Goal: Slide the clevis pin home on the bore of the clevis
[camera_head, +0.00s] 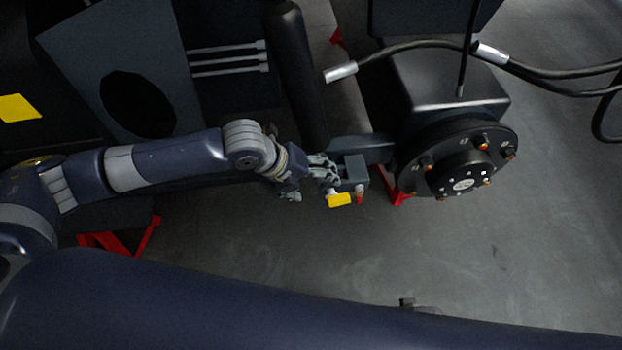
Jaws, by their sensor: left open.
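A grey-green block (355,169), seemingly the clevis, sits at the end of a dark bar beside the wheel hub. A yellow tag (340,200) hangs at its lower left, with a small pale piece above it that may be part of the clevis pin. A small orange-red piece shows at the block's lower edge. The pin itself and the bore cannot be made out. My left gripper (311,180) is open just left of the block, one finger close to it. Whether it touches anything is unclear. My right gripper is not recognisable.
A black wheel hub (462,165) with orange-tipped studs stands at right. A dark cylinder (297,70) rises behind my left gripper. A loose hose (410,46) with a silver end hangs above. Red stands (399,192) are below the chassis. The grey floor in front is mostly clear.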

